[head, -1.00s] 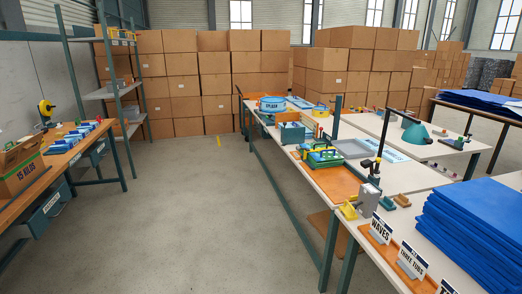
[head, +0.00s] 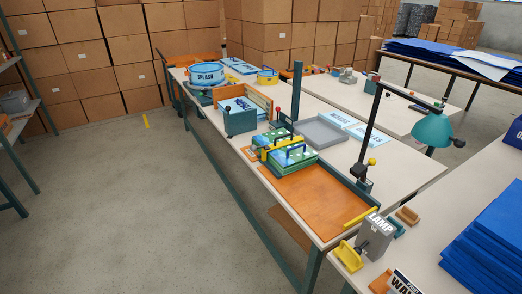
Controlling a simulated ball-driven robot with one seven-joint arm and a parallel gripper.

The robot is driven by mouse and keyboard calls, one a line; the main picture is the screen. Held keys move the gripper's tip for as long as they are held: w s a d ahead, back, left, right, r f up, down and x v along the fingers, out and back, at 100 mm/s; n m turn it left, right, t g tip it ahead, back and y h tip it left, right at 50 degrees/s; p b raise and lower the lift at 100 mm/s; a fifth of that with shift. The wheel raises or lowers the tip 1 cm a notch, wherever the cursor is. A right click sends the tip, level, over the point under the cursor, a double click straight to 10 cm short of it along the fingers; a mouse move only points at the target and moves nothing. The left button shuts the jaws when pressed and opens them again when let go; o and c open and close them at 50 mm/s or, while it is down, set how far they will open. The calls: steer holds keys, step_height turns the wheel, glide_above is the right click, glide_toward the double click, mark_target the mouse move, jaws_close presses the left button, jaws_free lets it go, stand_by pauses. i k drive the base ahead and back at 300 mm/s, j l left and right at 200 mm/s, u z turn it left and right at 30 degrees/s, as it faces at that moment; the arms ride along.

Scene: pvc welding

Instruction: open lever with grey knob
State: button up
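My gripper is not in view. A lever with a yellow knob (head: 371,162) stands at the foot of the black lamp post on the long white bench. A lever with a red knob (head: 278,109) stands farther back, beside a teal post. A grey box marked LAMP (head: 375,232) at the bench's near end has a small dark lever-like part (head: 363,246) on its front. I cannot make out a grey knob on any lever with certainty.
The white bench (head: 405,175) carries an orange tray (head: 315,204), green-and-blue moulds (head: 286,150), a grey tray (head: 320,132) and a teal lamp (head: 432,130). Blue sheets (head: 490,245) are stacked at lower right. Cardboard boxes (head: 85,50) stand behind. The floor (head: 110,210) at left is clear.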

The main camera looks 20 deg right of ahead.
mark_target(253, 148)
steer(key=i+j, duration=0.1)
steer(key=i, duration=0.15)
steer(key=i+j+z, duration=0.1)
steer(key=i+j, duration=0.15)
steer(key=i+j+z, duration=0.1)
steer(key=i+j, duration=0.15)
steer(key=j, duration=0.2)
steer(key=i+j+z, duration=0.1)
steer(key=i+j, duration=0.15)
steer(key=j, duration=0.15)
steer(key=i+j+z, duration=0.1)
steer(key=j, duration=0.25)
steer(key=i+j+z, duration=0.1)
steer(key=i+j, duration=0.2)
steer(key=j, duration=0.15)
steer(key=i+j+z, duration=0.1)
steer(key=j, duration=0.3)
steer(key=i+j, duration=0.25)
steer(key=j, duration=0.2)
steer(key=i+j+z, duration=0.15)
steer(key=j, duration=0.3)
